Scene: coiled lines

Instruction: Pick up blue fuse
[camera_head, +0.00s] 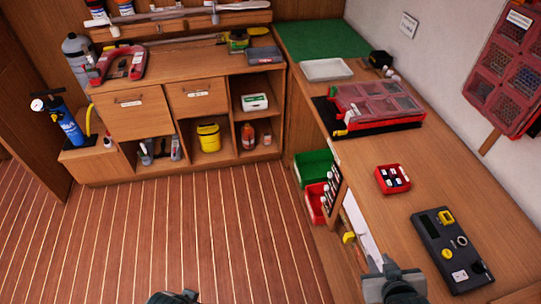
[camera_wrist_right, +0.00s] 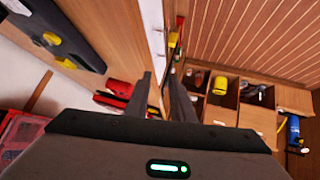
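A small red tray (camera_head: 392,179) sits on the right workbench and holds several small dark blocks with pale tops. The blue fuse may be among them, but they are too small to tell apart. My right gripper (camera_head: 378,262) is over the bench's front edge, nearer than the tray and left of the black box. In the right wrist view its two fingers (camera_wrist_right: 161,78) stand apart with nothing held between them. A red object, probably the tray (camera_wrist_right: 120,88), shows just beyond the left finger. Only the top of my left gripper (camera_head: 174,297) shows at the bottom edge.
A black box (camera_head: 453,249) with yellow knobs lies on the bench near the right. A red compartment case (camera_head: 375,105) lies farther back, near a white tray (camera_head: 326,70). Green (camera_head: 314,168) and red bins hang at the bench's front. Bare wood surrounds the small tray.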

